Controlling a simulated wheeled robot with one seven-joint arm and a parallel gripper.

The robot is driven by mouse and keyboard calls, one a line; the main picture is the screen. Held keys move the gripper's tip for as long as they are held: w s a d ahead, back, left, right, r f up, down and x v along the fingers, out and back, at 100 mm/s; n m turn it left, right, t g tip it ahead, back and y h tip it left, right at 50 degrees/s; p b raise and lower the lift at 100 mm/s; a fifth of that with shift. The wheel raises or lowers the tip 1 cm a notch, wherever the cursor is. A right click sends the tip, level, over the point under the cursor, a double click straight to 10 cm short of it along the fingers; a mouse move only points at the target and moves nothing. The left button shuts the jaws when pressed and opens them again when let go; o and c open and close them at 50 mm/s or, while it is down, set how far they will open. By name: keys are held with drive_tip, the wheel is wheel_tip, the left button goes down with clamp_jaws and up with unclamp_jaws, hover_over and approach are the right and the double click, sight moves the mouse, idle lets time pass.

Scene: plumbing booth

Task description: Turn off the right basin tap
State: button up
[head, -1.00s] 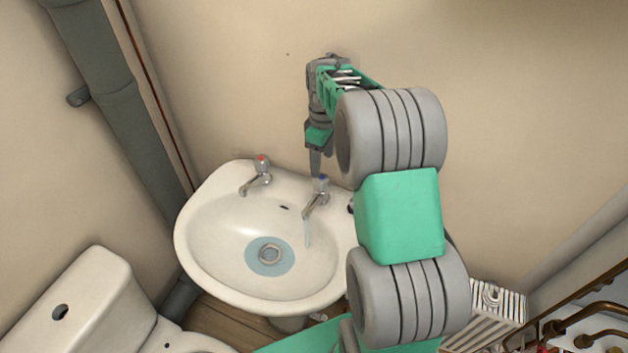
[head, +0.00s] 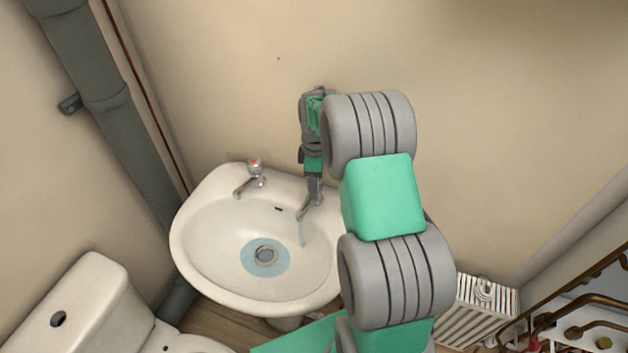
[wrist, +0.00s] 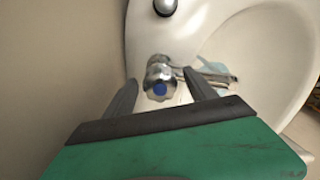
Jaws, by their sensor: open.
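The right basin tap has a chrome handle with a blue cap, clear in the wrist view (wrist: 159,83). In the head view its spout (head: 309,207) shows, with a thin stream of water falling from it into the basin; my gripper covers its handle there. My gripper (head: 314,190) points down over this tap at the basin's back right. In the wrist view my open gripper (wrist: 159,92) has one finger on each side of the blue-capped handle. I cannot tell whether either finger touches it.
The left basin tap (head: 254,169) with a red mark stands on the same white basin (head: 190,215). Some water lies around the drain (head: 265,255). A wall rises close behind the basin. A toilet (head: 95,290) is at lower left, a radiator (head: 487,310) at lower right.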

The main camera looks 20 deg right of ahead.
drive_tip(key=shift+c, duration=0.5)
drive_tip(key=c, duration=1.2)
drive_tip(key=shift+a, duration=0.15)
drive_tip(key=shift+c, duration=0.5)
